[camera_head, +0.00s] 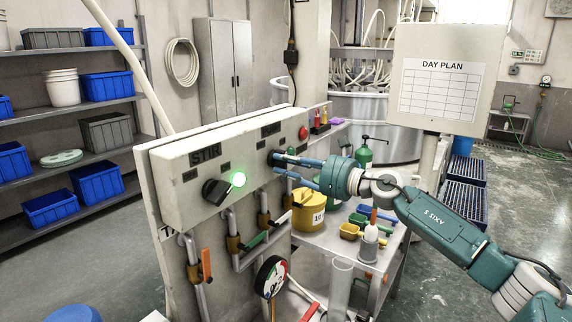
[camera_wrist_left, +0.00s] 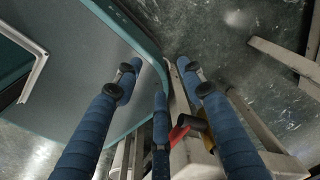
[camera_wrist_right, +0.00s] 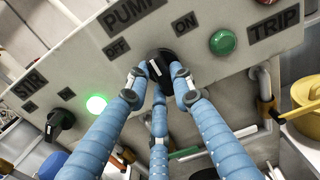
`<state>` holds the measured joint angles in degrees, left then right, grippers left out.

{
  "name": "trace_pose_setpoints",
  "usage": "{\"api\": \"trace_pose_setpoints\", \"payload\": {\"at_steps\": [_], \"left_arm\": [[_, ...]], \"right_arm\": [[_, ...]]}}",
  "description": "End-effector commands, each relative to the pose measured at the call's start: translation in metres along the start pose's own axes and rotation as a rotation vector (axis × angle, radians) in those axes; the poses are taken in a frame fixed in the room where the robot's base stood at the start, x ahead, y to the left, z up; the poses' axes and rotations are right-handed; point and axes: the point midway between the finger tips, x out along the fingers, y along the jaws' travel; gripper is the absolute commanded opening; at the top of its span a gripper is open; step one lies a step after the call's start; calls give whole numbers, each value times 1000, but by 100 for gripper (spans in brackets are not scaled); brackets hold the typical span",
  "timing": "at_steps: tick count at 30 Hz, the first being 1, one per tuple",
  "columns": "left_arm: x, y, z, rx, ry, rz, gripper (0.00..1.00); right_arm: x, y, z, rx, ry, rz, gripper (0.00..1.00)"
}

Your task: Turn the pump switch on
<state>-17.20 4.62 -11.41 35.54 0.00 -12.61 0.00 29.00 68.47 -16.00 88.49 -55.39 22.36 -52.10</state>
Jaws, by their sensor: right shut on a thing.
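The pump switch is a black knob (camera_wrist_right: 158,66) with a white mark, under the PUMP label and between the OFF and ON labels in the right wrist view. Its mark leans up and left, towards the OFF side. My right gripper (camera_wrist_right: 160,82) is shut on the knob, its blue fingers around it. In the head view my right gripper (camera_head: 283,164) reaches the panel from the right and mostly hides the knob. My left gripper (camera_wrist_left: 158,74) has its fingers apart and empty in the left wrist view; it is outside the head view.
The STIR knob (camera_head: 215,191) sits left of a lit green lamp (camera_head: 238,179) on the control box. A red button (camera_head: 303,132) is at its right end. Valves and a gauge (camera_head: 270,277) are below. A cart (camera_head: 318,246) with a yellow tub (camera_head: 308,213) stands right.

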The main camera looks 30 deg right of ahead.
Motion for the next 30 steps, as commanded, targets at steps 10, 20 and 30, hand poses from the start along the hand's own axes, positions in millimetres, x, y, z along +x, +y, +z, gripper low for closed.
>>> {"api": "trace_pose_setpoints", "payload": {"at_steps": [10,20,30], "left_arm": [[-6,0,-1,1,0,1,40],[-24,0,-2,2,0,1,40],[-45,0,-4,1,0,1,40]], "right_arm": [[0,0,2,87,0,-1,0],[0,0,5,357,0,-1,0],[0,0,8,676,-1,-2,0]]}}
